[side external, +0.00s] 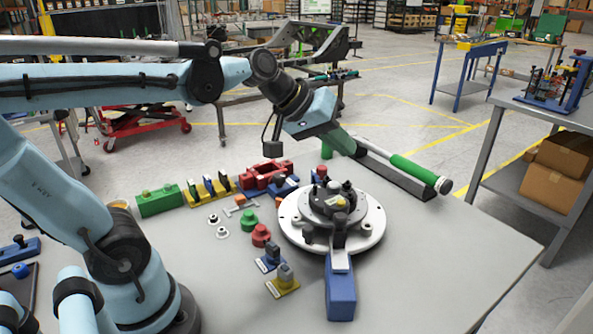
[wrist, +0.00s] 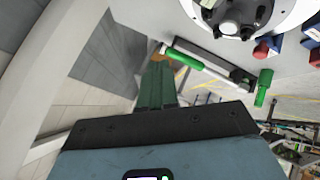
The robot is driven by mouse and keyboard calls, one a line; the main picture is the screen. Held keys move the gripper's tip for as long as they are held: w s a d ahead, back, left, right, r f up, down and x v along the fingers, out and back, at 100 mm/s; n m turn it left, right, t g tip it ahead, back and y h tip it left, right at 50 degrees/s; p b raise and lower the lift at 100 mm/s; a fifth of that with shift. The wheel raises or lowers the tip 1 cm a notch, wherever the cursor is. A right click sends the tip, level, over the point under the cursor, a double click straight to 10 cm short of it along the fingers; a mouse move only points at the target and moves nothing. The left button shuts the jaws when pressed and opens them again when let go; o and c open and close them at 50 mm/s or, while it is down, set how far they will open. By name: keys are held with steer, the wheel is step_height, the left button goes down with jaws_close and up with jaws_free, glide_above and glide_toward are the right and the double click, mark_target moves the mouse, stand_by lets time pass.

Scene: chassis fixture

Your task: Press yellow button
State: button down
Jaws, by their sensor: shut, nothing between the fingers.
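A small yellow patch (side external: 340,202) shows on the dark hub of the round white fixture (side external: 370,232); I cannot tell whether it is the yellow button. A green block (side external: 160,203) at the left of the table carries small brownish-yellow tops, also possibly buttons. My gripper (side external: 352,147) is shut and empty, its green fingers angled down to the right above the table's back, behind the round fixture. In the wrist view my gripper's fingers (wrist: 158,62) are together. The round fixture (wrist: 275,22) shows there at the top right, apart from the fingers.
A dark channel with a green-handled rod (side external: 413,172) lies along the back right, close to my fingers. Red, blue, green and yellow blocks crowd the left of the fixture, including a yellow-based block (side external: 283,282). A blue block (side external: 341,290) stands in front. The table's front right is clear.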

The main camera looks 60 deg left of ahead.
glide_above(336, 205)
steer(key=shift+f, duration=4.2)
steer(key=shift+f, duration=0.45)
steer(key=shift+f, duration=0.35)
steer(key=shift+r, duration=0.8)
steer(key=shift+r, duration=2.5)
